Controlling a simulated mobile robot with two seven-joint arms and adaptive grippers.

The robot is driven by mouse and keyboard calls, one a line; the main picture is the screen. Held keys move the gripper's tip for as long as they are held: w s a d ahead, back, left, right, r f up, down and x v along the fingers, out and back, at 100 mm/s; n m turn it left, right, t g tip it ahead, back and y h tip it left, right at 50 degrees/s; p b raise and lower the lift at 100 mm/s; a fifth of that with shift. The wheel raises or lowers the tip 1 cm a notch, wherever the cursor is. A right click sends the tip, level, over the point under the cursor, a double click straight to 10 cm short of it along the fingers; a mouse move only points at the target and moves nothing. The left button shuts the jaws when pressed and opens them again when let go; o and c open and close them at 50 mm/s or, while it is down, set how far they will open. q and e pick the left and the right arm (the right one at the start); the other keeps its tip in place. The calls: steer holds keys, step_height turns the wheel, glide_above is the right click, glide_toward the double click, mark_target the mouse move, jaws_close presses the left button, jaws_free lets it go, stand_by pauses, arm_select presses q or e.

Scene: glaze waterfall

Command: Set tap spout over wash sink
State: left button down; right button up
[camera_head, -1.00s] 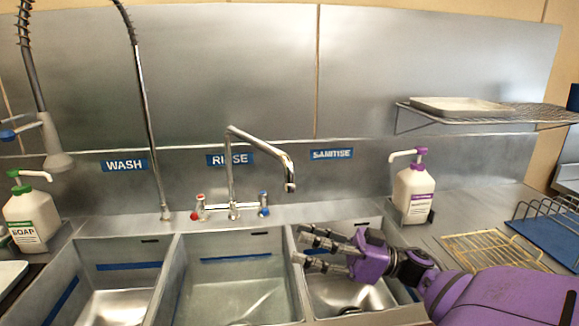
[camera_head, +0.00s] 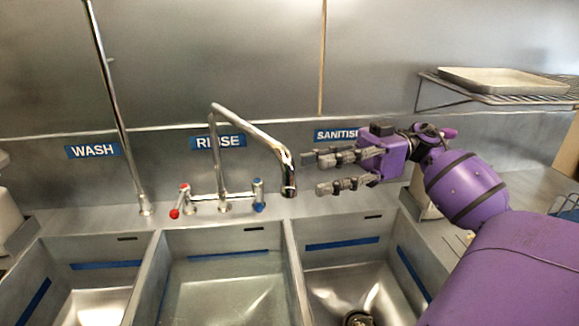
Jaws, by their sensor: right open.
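The chrome tap spout (camera_head: 255,135) rises behind the middle sink and bends to the right. Its downturned end hangs near the divider between the rinse and sanitise sinks. The wash sink (camera_head: 92,250) is the left basin, under the blue WASH label (camera_head: 93,150). My right gripper (camera_head: 312,174) is open and empty, its fingers pointing left. It is just right of the spout's end, at about its height, with a small gap showing between them. My left gripper is not in view.
The rinse sink (camera_head: 222,254) is in the middle and the sanitise sink (camera_head: 341,247) on the right. Red (camera_head: 181,200) and blue (camera_head: 258,195) tap handles flank the spout base. A vertical pipe (camera_head: 117,120) stands behind the wash sink. A shelf (camera_head: 500,97) holds a tray (camera_head: 503,81).

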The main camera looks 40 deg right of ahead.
mark_target(288, 173)
steer(key=p+x, duration=0.1)
steer(key=x, duration=0.6)
steer(key=shift+s, duration=0.1)
jaws_close()
